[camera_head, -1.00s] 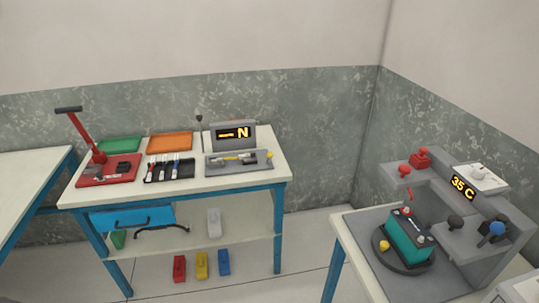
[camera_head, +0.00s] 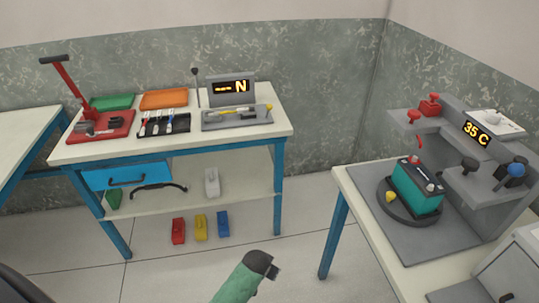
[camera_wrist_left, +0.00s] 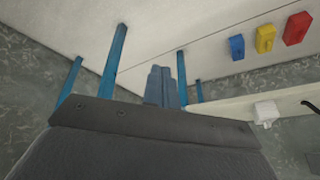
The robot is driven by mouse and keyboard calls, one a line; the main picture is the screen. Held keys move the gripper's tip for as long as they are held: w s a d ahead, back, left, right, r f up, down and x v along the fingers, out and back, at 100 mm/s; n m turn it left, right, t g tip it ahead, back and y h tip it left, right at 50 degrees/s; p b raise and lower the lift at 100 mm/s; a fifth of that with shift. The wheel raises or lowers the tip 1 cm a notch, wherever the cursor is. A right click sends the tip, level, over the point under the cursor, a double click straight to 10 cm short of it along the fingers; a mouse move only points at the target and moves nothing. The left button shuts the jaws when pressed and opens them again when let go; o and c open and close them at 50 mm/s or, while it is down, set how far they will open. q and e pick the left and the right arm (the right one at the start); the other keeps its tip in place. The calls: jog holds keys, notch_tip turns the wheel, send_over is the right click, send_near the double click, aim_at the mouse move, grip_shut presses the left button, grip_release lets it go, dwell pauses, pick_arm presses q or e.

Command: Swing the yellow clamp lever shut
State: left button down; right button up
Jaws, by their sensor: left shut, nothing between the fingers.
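A yellow-tipped lever (camera_head: 391,196) stands at the left of the round dark turntable (camera_head: 408,216) on the right bench. A teal battery (camera_head: 416,188) with a dark top sits upright on that turntable. Another yellow knob (camera_head: 269,107) shows at the right end of the grey fixture on the left bench; I cannot tell for certain which is the clamp lever. My left gripper (camera_head: 271,269) is at the bottom middle, shut and empty, apart from both benches. Its fingers also show in the left wrist view (camera_wrist_left: 161,86). My right gripper is not in view.
A grey stand with a "35 C" display (camera_head: 477,133), red knobs and a blue knob (camera_head: 516,170) rises behind the battery. The left bench (camera_head: 70,152) carries a red press (camera_head: 100,127) and trays. Floor between benches is clear.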

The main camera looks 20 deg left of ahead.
aim_at(269, 110)
pick_arm(q)
jog(key=w+a+r+m+t+y+b, duration=0.1)
jog(key=w+a+r+t+y+b, duration=0.25)
jog(key=w, duration=0.55)
jog(key=w+a+r+t+b, duration=0.1)
jog(key=w+a+r+b, duration=0.25)
jog(key=w+r, duration=0.4)
jog(key=w+a+r+m+t+y+b, duration=0.1)
jog(key=w+a+r+t+y+b, duration=0.25)
jog(key=w, duration=0.55)
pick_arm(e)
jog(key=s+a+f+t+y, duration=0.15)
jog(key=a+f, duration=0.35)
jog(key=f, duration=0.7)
pick_arm(q)
jog(key=w+d+r+m+t+b, duration=0.1)
jog(key=w+r+m+t, duration=0.2)
jog(key=r+m+t, duration=0.5)
notch_tip(269, 110, up, 9)
jog(key=shift+w+r+m+y, duration=0.15)
jog(key=shift+m+y, duration=0.25)
jog(key=shift+m, duration=0.8)
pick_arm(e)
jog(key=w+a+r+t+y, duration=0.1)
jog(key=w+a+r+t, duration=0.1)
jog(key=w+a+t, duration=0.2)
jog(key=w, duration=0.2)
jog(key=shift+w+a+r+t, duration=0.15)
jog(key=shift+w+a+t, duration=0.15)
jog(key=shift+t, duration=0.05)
